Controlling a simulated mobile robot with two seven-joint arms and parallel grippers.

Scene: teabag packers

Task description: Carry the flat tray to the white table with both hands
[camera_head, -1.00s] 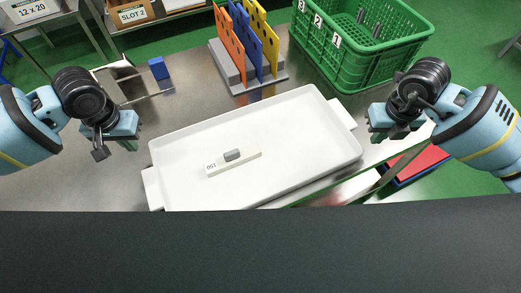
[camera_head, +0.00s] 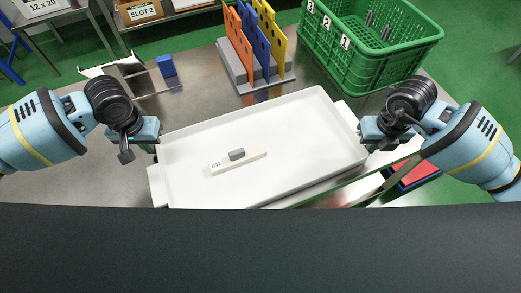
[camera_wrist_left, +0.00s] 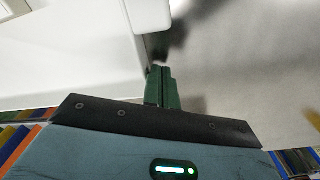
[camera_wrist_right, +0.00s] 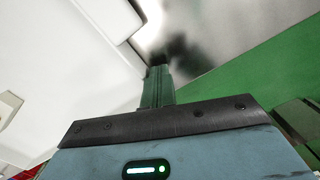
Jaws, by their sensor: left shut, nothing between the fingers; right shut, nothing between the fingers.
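The flat white tray (camera_head: 295,120) lies on the steel table in the head view, with a handle tab at each short end. A small white block marked 150 with a grey piece on it (camera_head: 237,155) sits inside the tray. My left gripper (camera_head: 157,146) is shut and empty beside the tray's left end; its green fingers (camera_wrist_left: 162,88) are together beside the white tray edge in the left wrist view. My right gripper (camera_head: 366,142) is shut and empty at the tray's right end; its fingers (camera_wrist_right: 158,86) are together by the rim. Whether either touches the tray is unclear.
Behind the tray stand a rack with orange, blue and yellow dividers (camera_head: 258,50) and a green crate (camera_head: 360,62) with numbered tags. A blue block (camera_head: 166,66) lies at the back left. A red bin (camera_head: 415,172) is low at the right.

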